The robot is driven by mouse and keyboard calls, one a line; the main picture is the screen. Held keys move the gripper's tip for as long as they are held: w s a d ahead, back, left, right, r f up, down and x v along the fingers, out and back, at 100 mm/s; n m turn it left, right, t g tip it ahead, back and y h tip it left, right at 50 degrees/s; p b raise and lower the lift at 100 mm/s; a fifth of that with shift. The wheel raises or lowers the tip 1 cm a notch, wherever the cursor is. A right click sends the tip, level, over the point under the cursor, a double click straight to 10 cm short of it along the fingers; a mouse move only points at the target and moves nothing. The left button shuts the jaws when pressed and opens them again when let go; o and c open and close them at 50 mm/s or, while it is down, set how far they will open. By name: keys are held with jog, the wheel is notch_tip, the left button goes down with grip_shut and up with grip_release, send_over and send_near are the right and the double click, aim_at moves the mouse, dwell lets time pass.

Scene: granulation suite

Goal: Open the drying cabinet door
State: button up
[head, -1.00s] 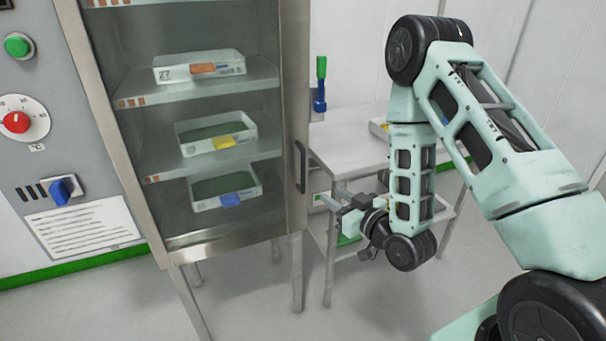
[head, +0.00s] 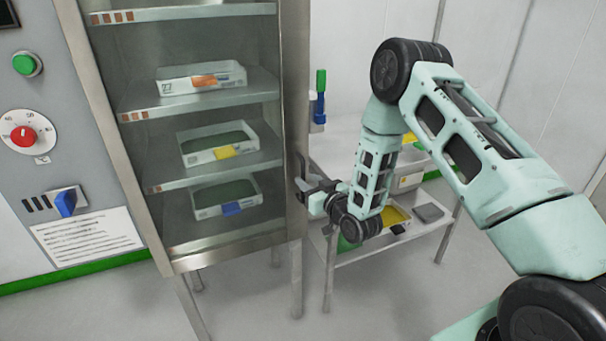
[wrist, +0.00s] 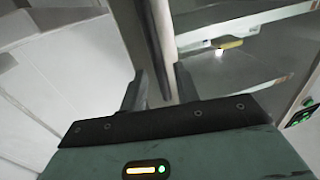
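The drying cabinet door (head: 297,100) is a steel frame around glass and stands closed. Its dark vertical handle (head: 301,165) is on the door's right edge, its lower part partly covered by my gripper. My gripper (head: 310,190) is at the handle, reaching in from the right. In the wrist view, the fingers of my gripper (wrist: 160,88) are apart, one on each side of a vertical bar (wrist: 150,45) that looks like the handle. I cannot tell whether either finger touches it.
Behind the glass, several shelves hold trays, including one with a yellow label (head: 228,152). A control panel with a red knob (head: 23,136) is on the left. A white side table (head: 345,150) with a lower shelf stands right of the cabinet, behind my arm.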

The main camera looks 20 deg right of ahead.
aim_at(304, 178)
jog(key=shift+w+a, duration=0.15)
jog(key=shift+w, duration=0.65)
jog(key=shift+w+a, duration=0.1)
jog(key=shift+w, duration=0.65)
grip_shut()
